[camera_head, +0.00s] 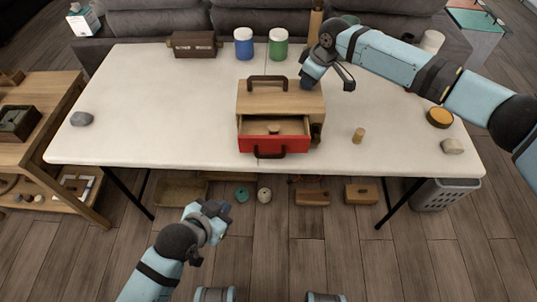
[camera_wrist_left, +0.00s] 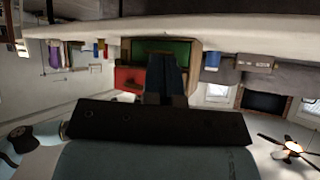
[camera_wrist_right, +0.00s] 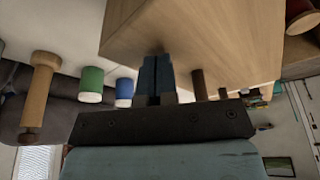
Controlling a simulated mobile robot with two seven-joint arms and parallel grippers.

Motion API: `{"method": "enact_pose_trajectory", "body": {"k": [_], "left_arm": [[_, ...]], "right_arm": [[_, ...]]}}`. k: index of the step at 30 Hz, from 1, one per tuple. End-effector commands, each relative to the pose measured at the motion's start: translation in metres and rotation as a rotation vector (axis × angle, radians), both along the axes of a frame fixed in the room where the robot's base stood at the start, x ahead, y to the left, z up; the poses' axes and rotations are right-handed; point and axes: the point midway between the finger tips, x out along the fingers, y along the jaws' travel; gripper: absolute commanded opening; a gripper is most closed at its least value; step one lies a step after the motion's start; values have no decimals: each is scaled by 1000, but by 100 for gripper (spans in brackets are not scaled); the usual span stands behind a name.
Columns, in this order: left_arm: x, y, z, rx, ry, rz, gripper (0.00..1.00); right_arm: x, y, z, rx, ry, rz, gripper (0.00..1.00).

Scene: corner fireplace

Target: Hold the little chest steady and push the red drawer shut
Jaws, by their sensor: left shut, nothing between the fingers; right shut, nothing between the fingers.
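The little wooden chest (camera_head: 305,99) stands on the white table with a dark handle on top. Its red drawer (camera_head: 285,145) is pulled out toward the front; a small light-brown object lies inside. In the left wrist view, tilted upside down, the red drawer front (camera_wrist_left: 127,78) shows beside a green front (camera_wrist_left: 178,46). My right gripper (camera_head: 308,80) is shut at the chest's back right; in the right wrist view its fingertips (camera_wrist_right: 157,62) are at the chest's wooden side, contact unclear. My left gripper (camera_head: 217,208) is shut, low in front of the table, apart from the drawer.
Blue (camera_head: 243,43) and green (camera_head: 278,44) canisters and a brown box (camera_head: 194,44) stand at the table's back. A small cork-like piece (camera_head: 358,135) lies right of the chest. A grey stone (camera_head: 81,119) lies far left. The table left of the chest is mostly clear.

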Motion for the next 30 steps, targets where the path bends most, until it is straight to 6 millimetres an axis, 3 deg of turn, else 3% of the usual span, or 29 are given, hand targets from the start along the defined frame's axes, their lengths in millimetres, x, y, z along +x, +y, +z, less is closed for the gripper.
{"method": "enact_pose_trajectory", "body": {"k": [1,6,10,15,22,30], "left_arm": [[11,-14,22,47,-20,-74,0],[19,-49,76,237,-49,-319,0],[15,-62,105,370,-68,-464,0],[9,-68,124,486,-79,-577,0],[12,-73,120,523,-77,-611,0],[40,-93,79,520,-75,-609,0]], "right_arm": [[-2,0,-5,-3,7,1,0],[-3,0,-5,-4,8,1,0],[-3,0,-6,-3,8,2,0],[-3,0,-6,-4,9,3,0],[-4,0,-7,-5,10,3,0],[-4,0,-7,-5,11,3,0]]}}
